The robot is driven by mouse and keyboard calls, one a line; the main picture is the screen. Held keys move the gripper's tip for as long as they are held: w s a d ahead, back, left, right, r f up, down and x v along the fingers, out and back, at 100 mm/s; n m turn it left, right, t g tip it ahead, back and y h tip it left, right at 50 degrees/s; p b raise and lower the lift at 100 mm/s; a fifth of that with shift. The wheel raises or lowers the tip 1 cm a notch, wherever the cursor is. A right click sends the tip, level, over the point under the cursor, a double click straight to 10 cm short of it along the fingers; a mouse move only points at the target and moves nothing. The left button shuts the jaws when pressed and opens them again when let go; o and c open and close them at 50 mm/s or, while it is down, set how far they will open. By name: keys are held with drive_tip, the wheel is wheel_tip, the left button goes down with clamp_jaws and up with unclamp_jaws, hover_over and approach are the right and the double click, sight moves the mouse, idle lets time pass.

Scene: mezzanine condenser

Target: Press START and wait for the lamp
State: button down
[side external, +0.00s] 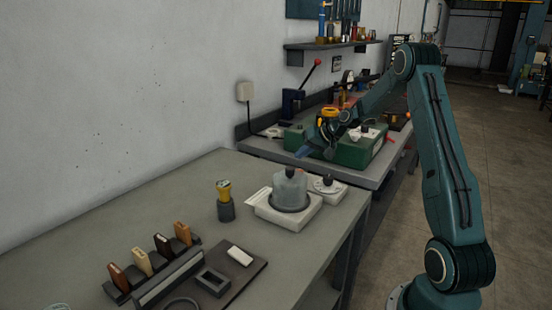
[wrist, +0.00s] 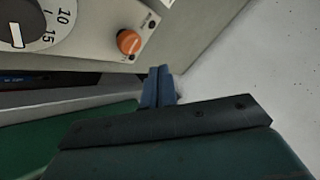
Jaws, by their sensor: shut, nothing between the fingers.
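In the wrist view, a round orange button or lamp (wrist: 129,41) sits on a pale panel (wrist: 105,55), with a small dark mark beside it; I cannot read START on it. To its left is a white dial (wrist: 55,32) with numbers, including 10 and 15, and a dark knob (wrist: 16,35). My gripper (wrist: 160,72) is shut and empty, its blue fingertips below and right of the orange part, seemingly apart from it.
A small white unit with a dark knob (side external: 327,185) stands right of the dome. A green box (side external: 360,150) lies behind my gripper. The near bench (side external: 140,205) is partly clear; the wall (side external: 120,90) rises behind.

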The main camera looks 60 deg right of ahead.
drive_tip(key=shift+f, duration=1.45)
drive_tip(key=shift+f, duration=1.1)
idle(2.3)
drive_tip(key=shift+r, duration=0.1)
idle(0.3)
drive_tip(key=shift+r, duration=1)
drive_tip(key=shift+r, duration=0.15)
drive_tip(key=shift+r, duration=2.35)
